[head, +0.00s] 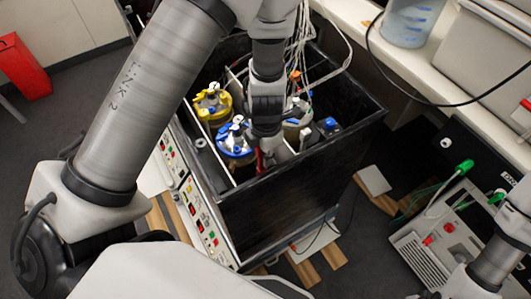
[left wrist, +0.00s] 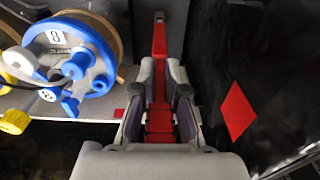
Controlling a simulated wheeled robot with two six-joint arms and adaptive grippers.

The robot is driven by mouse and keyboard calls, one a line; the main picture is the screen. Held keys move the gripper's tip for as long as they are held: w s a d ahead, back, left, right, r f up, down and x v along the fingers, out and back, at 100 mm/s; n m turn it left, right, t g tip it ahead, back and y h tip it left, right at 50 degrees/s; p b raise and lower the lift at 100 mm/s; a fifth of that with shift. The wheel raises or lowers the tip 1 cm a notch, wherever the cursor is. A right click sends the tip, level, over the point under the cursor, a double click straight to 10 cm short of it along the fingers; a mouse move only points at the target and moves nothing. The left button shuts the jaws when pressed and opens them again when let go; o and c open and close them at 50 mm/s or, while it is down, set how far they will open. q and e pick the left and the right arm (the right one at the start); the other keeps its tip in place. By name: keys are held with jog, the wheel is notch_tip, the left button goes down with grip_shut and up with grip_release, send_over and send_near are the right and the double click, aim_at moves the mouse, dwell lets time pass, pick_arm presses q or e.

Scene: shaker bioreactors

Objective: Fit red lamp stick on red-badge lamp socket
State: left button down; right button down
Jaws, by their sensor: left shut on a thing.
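My left gripper (head: 266,148) reaches down into the black open-topped box, beside the blue-capped vessel. In the left wrist view the left gripper (left wrist: 160,72) is shut on the red lamp stick (left wrist: 160,42), which runs lengthwise between the fingers and past their tips. A red diamond badge (left wrist: 237,112) is on the dark wall to the right of the fingers. My right gripper is not in view.
The blue-capped vessel (left wrist: 75,58) stands close left of the gripper. A yellow-capped vessel (head: 212,102) is behind it in the black box (head: 285,205). White tubes and cables (head: 315,38) hang over the box's back. A control unit (head: 445,235) stands at the right.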

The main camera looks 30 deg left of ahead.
pick_arm(q)
jog(key=shift+f+b, duration=1.25)
jog(key=shift+f, duration=0.8)
dwell(2.2)
jog(key=c, duration=1.1)
grip_release()
jog(key=shift+c, duration=0.2)
jog(key=shift+r, duration=0.1)
notch_tip(320, 180, up, 12)
jog(key=shift+w, duration=0.1)
